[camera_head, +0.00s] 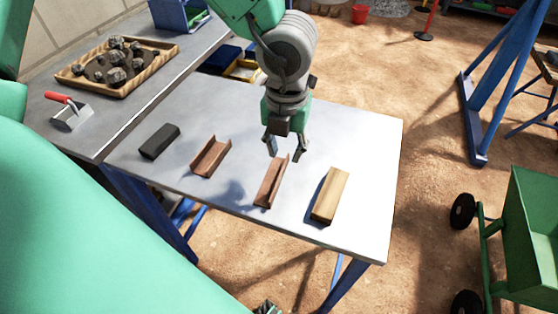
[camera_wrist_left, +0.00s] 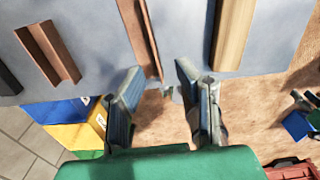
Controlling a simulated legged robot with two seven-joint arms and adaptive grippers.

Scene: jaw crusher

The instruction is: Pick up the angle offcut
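The angle offcut (camera_head: 271,184) is a reddish-brown L-shaped strip lying on the grey metal table (camera_head: 362,150), between a channel-shaped piece and a wooden block. It also shows at the top of the left wrist view (camera_wrist_left: 138,32). My left gripper (camera_head: 285,152) points down above the table near the strip's far end. Its fingers are apart with nothing between them. They look clear of the strip, but the exact height is hard to tell. In the wrist view the open fingers (camera_wrist_left: 158,82) show near the strip's end. I cannot make out my right gripper.
A reddish-brown channel piece (camera_head: 210,160) and a dark block (camera_head: 160,141) lie left of the strip; a pale wooden block (camera_head: 330,195) lies right. A second table holds a wooden tray (camera_head: 76,83) of rocks and a red-handled trowel (camera_head: 70,115). A green cart (camera_head: 530,215) stands at right.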

